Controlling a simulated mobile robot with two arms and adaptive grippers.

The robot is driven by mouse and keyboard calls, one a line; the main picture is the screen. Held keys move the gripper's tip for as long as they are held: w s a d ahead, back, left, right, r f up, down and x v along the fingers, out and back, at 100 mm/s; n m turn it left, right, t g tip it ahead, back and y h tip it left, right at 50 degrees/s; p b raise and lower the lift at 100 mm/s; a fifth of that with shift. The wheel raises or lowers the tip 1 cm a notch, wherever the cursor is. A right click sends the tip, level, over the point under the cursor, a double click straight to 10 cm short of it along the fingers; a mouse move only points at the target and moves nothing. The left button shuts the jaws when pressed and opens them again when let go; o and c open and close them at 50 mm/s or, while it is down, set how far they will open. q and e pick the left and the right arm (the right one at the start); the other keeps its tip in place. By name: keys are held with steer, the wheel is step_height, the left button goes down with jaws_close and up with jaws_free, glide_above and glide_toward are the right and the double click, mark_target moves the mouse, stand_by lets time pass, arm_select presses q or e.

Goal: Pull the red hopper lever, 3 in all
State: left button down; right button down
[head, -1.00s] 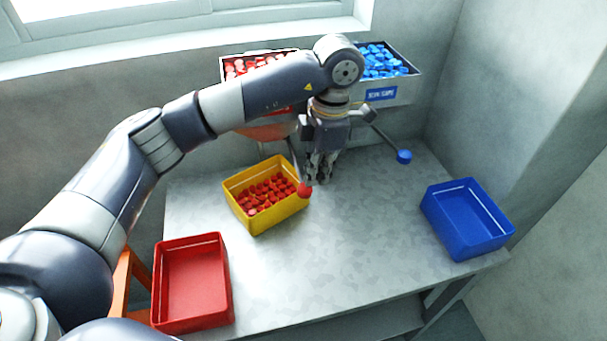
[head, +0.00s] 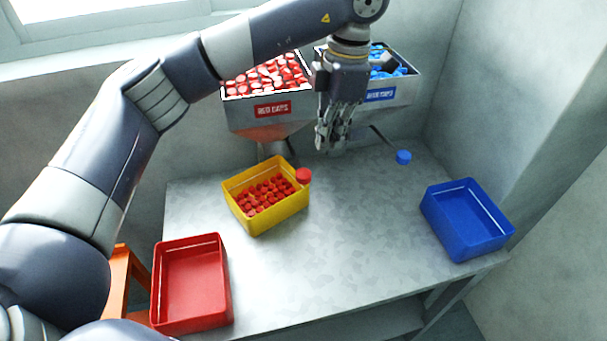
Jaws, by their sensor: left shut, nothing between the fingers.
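The red hopper (head: 240,112), labelled for red caps and filled with them, stands at the back of the table. Its lever's red knob (head: 303,175) shows just beyond the right rim of the yellow bin (head: 275,222); the lever's rod is mostly hidden. The yellow bin holds many red caps (head: 265,194) below the hopper. My left gripper (head: 328,148) is shut and empty, pointing down, above and to the right of the red knob and apart from it. My right gripper is not in view.
The blue hopper (head: 405,92) is behind my left gripper, with its blue lever knob (head: 404,157) to the right. An empty red bin (head: 190,316) stands front left and an empty blue bin (head: 467,247) at right. The table's middle (head: 340,240) is clear.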

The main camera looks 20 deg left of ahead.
arm_select(q)
steer(key=shift+w+d+r, duration=0.1)
steer(key=shift+d+r, duration=0.05)
steer(key=shift+r, duration=1.2)
steer(key=shift+f, duration=0.1)
